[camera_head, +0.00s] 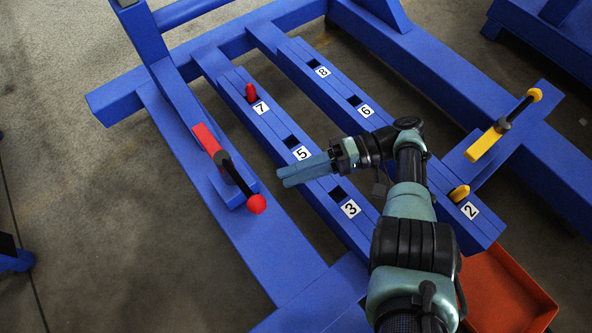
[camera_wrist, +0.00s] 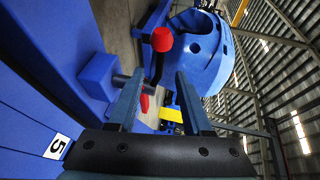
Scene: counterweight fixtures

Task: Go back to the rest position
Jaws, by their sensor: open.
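My gripper (camera_head: 283,176) reaches left over the blue numbered rails, beside the 5 label (camera_head: 302,153), and its jaws are empty. In the wrist view its two fingers (camera_wrist: 159,76) stand apart. A red lever with a black rod and red ball knob (camera_head: 256,204) is on the blue frame left of my gripper; the knob also shows beyond the fingers in the wrist view (camera_wrist: 162,39). A red peg (camera_head: 251,93) sits in the slot near label 7. A yellow peg (camera_head: 459,193) sits in the slot near label 2.
A yellow lever (camera_head: 484,145) with a black rod and yellow knob stands on the frame at right. An orange-red tray (camera_head: 508,290) lies at lower right. Slots near labels 3, 5, 6 and 8 look empty. Grey floor (camera_head: 85,190) is clear at left.

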